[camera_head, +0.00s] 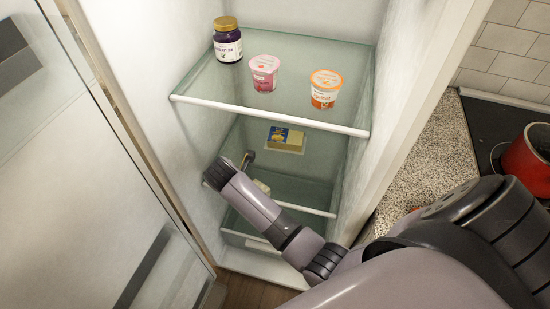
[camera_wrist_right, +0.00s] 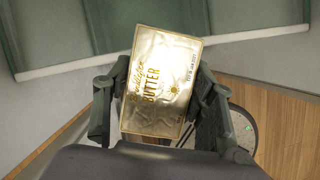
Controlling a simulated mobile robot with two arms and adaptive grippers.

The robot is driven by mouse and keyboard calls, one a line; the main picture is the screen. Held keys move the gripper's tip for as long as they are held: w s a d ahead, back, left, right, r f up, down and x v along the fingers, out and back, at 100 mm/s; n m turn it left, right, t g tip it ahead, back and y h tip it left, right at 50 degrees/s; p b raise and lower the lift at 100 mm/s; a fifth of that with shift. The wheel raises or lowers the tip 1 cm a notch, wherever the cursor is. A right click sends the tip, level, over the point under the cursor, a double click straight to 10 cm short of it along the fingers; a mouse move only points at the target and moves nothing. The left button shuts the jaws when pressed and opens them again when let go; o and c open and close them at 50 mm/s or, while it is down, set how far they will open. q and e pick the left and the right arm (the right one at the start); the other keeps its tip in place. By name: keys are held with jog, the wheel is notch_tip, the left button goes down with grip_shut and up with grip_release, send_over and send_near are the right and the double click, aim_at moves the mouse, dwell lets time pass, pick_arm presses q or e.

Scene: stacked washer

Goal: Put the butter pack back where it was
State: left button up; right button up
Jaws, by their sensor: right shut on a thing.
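The butter pack (camera_wrist_right: 160,80) is a gold foil block with "BUTTER" printed on it. In the right wrist view it sits between the fingers of my right gripper (camera_wrist_right: 164,72), which is shut on it. The pack is tilted slightly in that view. In the head view my right arm reaches across the open fridge front, its dark wrist end in front of the lower shelves. The arm hides most of that gripper, and I cannot clearly make out the held pack there. My left gripper is not in view.
The upper glass shelf (camera_head: 202,97) holds a dark jar (camera_head: 228,46), a pink cup (camera_head: 264,75) and an orange cup (camera_head: 326,90). A yellow-and-blue pack (camera_head: 286,138) lies below it. The fridge door (camera_head: 70,150) stands open at left. A red pot (camera_head: 527,160) is at right.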

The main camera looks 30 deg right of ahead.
send_near(278, 180)
jog(key=x, duration=0.2)
jog(key=shift+d+f, duration=0.15)
jog(key=shift+d, duration=0.25)
jog(key=shift+w+d, duration=0.2)
jog(key=shift+d, duration=0.15)
jog(key=shift+d+f, duration=0.1)
jog(key=shift+f, duration=0.1)
notch_tip(278, 180, down, 2)
jog(key=shift+f, duration=0.55)
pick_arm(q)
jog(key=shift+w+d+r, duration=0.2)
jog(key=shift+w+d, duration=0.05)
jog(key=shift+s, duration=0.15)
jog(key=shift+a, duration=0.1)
pick_arm(e)
jog(key=o, duration=1.4)
jog(key=shift+c, duration=0.2)
